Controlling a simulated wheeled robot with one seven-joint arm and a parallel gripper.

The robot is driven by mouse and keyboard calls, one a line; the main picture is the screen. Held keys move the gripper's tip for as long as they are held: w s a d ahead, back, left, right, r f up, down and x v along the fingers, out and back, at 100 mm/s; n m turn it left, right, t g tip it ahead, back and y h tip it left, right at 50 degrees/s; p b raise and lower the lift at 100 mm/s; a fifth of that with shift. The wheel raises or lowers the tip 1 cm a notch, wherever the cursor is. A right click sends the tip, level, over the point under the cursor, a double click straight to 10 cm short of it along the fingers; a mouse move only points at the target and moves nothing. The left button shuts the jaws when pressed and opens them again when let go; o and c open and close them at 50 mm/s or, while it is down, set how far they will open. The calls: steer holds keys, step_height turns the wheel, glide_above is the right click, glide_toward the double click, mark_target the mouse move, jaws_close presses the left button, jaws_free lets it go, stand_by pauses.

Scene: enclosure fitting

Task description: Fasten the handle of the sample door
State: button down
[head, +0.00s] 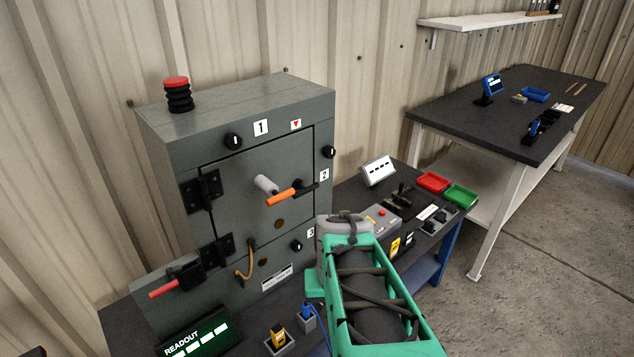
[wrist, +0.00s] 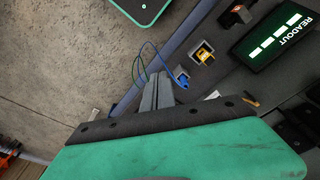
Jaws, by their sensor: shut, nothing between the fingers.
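The sample door (head: 235,215) is a grey panel on the front of a grey enclosure, with black hinges on its left. It looks closed, but I cannot tell whether it sits fully flush. Its handle (head: 283,197) has an orange grip pointing left and slightly down from a black piece at the door's right edge. A pale grey cylinder (head: 265,184) sticks out beside it. My gripper is shut and empty in the wrist view (wrist: 157,92), pointing down toward the bench. In the head view my arm hides the fingers. The gripper is apart from the handle, which is outside the wrist view.
Black knobs surround the door. A red-gripped lever (head: 172,287) sits at lower left. A lit readout (head: 195,341), a yellow plug (head: 278,336) and a blue plug with cable (wrist: 182,78) stand at the front. Red (head: 433,182) and green (head: 461,195) trays lie to the right.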

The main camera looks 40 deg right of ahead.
steer(key=s+d+f+m+t, duration=0.1)
steer(key=d+m+t, duration=0.15)
steer(key=d, duration=1.15)
steer(key=w+d+r+n+t, duration=0.2)
steer(key=w+d+r, duration=0.2)
steer(key=w+d, duration=0.15)
steer(key=w+a+r+n+t, duration=0.1)
steer(key=w+r+n+t, duration=0.2)
steer(key=w+r, duration=0.3)
steer(key=w+a+r+n+t+y, duration=0.1)
steer(key=w+r+n+t, duration=0.3)
steer(key=w+r, duration=0.3)
step_height(320, 180, up, 5)
steer(key=shift+a+f+n, duration=0.2)
steer(key=shift+a+n, duration=0.05)
steer(key=shift+n, duration=0.4)
steer(key=shift+w+f+t, duration=0.1)
steer(key=shift+t, duration=0.15)
